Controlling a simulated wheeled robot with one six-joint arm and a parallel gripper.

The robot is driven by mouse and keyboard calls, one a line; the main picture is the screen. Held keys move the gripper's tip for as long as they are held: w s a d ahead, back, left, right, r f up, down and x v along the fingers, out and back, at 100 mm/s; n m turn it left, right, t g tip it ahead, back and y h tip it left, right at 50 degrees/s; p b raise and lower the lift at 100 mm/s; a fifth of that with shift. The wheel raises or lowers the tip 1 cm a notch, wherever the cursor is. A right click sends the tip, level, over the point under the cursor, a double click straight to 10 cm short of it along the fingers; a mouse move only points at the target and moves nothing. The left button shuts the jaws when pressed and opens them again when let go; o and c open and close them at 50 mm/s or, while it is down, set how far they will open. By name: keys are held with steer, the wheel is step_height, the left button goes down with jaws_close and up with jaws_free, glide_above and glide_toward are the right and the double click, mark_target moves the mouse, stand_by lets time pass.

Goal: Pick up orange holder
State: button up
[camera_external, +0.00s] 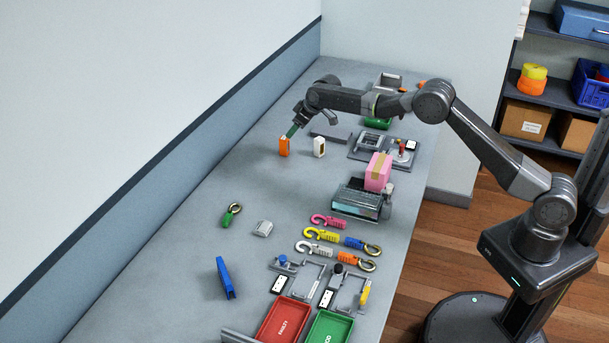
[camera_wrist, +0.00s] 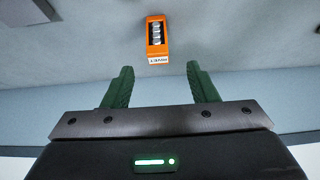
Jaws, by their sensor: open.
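The orange holder (camera_external: 284,147) stands upright on the grey table near the wall in the external view. In the wrist view the orange holder (camera_wrist: 157,42) shows a dark slot with several silvery round pieces and a white label at one end. My gripper (camera_wrist: 160,88) has two green fingers spread apart with nothing between them. The holder lies beyond the fingertips, roughly centred between them. In the external view my gripper (camera_external: 292,131) is just above the holder; whether it touches is hard to tell there.
A white holder (camera_external: 319,147) stands close to the right of the orange one. A grey fixture (camera_external: 372,146) and a machine with a pink box (camera_external: 378,172) are further right. Hooks, a blue clip (camera_external: 225,278) and a red tray (camera_external: 284,321) lie nearer. The table left of the holder is clear.

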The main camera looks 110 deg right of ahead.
mark_target(285, 138)
steer(key=shift+d+p+x, duration=0.25)
steer(key=shift+p+x, duration=0.75)
steer(key=shift+x, duration=1.15)
steer(key=shift+w+d+f, duration=0.3)
steer(key=shift+f, duration=0.2)
jaws_close()
